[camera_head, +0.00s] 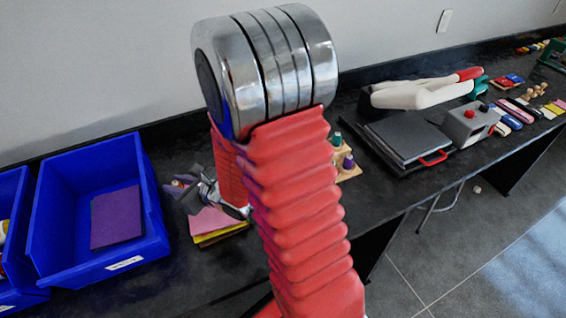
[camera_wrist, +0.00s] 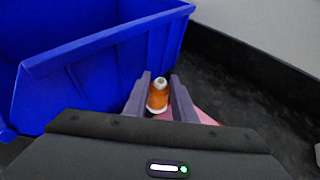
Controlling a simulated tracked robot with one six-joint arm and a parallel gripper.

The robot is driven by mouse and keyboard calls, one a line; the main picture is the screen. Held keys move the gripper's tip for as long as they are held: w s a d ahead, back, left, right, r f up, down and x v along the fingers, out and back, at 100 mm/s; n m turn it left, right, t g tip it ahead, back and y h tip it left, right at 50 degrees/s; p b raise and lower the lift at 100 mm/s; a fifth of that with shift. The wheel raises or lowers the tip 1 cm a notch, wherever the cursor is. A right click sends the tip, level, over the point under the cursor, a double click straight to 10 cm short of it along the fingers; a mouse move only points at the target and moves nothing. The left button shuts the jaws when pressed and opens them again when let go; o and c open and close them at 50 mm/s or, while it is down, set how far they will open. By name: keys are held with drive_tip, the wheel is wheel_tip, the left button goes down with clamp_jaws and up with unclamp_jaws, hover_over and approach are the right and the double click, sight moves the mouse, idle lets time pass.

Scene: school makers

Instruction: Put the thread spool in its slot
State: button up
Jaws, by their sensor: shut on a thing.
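An orange thread spool (camera_wrist: 157,97) with a pale top stands upright between the two fingers of my gripper (camera_wrist: 160,88) in the wrist view. My gripper is shut on it. In the head view my gripper (camera_head: 184,184) is left of my red arm, beside the blue bin, and the spool cannot be made out there. A light wooden holder (camera_head: 352,173) with a green-topped and a purple spool shows just right of my arm; my arm hides its left part, so its slots are not clear.
A blue bin (camera_head: 152,208) with a purple sheet (camera_head: 116,217) inside stands left of my gripper. Pink and yellow sheets (camera_head: 213,222) lie below it. Right of the holder are a grey flat machine (camera_head: 408,137) and a grey box (camera_head: 469,124) with a red knob.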

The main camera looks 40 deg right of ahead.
drive_tip(key=shift+d, duration=0.2)
drive_tip(key=s+d+r+m+h, duration=0.1)
drive_tip(key=s+d+r, duration=0.2)
drive_tip(key=d, duration=0.7)
drive_tip(key=s+d+r+m+h, duration=0.1)
drive_tip(key=s+d+r+h, duration=0.1)
drive_tip(key=d, duration=0.9)
drive_tip(key=s+d+r+m+h, duration=0.1)
drive_tip(key=s+d+r+m, duration=0.1)
drive_tip(key=d, duration=0.9)
drive_tip(key=shift+s+r+t, duration=0.3)
drive_tip(key=shift+s+r, duration=0.5)
drive_tip(key=shift+s, duration=0.4)
drive_tip(key=n+y, duration=0.4)
hover_over(174, 183)
drive_tip(key=w, duration=0.1)
wheel_tip(174, 183, down, 3)
drive_tip(key=shift+r, duration=0.1)
